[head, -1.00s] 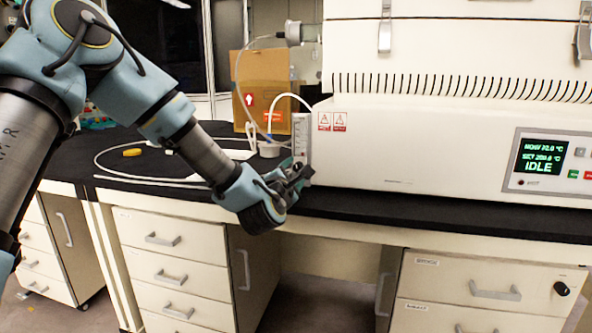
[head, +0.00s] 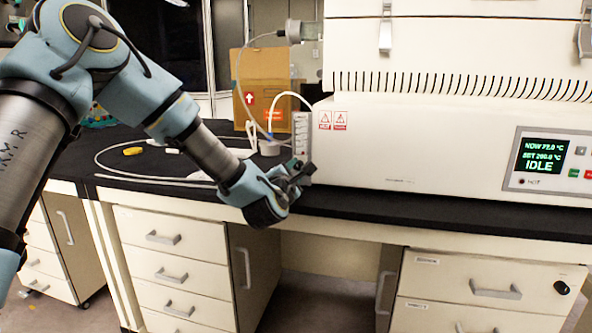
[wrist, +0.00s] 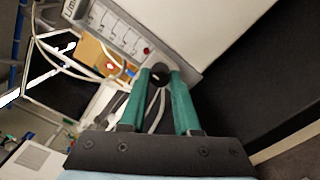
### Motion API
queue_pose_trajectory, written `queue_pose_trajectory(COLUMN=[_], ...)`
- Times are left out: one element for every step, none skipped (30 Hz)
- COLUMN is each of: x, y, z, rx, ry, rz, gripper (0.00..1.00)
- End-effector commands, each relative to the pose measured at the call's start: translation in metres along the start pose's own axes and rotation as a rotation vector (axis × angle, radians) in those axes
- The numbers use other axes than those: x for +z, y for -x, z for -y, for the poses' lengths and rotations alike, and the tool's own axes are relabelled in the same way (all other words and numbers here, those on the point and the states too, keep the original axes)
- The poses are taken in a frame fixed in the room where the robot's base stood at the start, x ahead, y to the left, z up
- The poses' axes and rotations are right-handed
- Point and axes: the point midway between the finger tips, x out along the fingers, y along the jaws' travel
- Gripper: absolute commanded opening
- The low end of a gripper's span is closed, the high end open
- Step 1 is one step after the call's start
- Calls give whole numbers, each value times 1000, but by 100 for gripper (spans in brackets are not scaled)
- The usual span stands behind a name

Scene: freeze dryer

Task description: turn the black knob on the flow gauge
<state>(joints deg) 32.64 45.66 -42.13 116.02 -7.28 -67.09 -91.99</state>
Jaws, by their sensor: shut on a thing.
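The flow gauge (head: 301,132) is a slim, upright pale panel at the left end of the white machine. In the wrist view the gauge (wrist: 118,30) shows a marked face and a grey edge. The black knob (wrist: 159,69) is at its lower end, between my green fingertips. My gripper (wrist: 160,76) is shut on the knob, with one finger on each side. In the head view my gripper (head: 303,171) is at the foot of the gauge and hides the knob.
The white machine (head: 430,150) with its display fills the right of the black bench (head: 400,205). A cardboard box (head: 262,82) stands behind the gauge. White tubing (head: 110,160) and a yellow object (head: 133,151) lie on the bench to the left. Drawers (head: 175,265) are below.

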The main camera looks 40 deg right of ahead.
Motion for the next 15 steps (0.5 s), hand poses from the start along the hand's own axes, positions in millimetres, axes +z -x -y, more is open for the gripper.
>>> queue_pose_trajectory(x=[0,0,0,0,0,0,0,0,0,0,0,0,0,0,0], y=[0,0,0,0,0,0,0,0,0,0,0,0,0,0,0], z=[0,0,0,0,0,0,0,0,0,0,1,1,1,1,1], rx=[-1,-1,-1,-1,-1,-1,-1,-1,-1,-1,-1,-1,-1,-1,-1], ry=[0,0,0,0,0,0,0,0,0,-2,-3,-8,-12,-17,-27], rz=[0,0,0,0,0,0,0,0,0,0,0,0,0,0,0], gripper=[0,0,0,0,0,0,0,0,0,0,0,0,0,0,0])
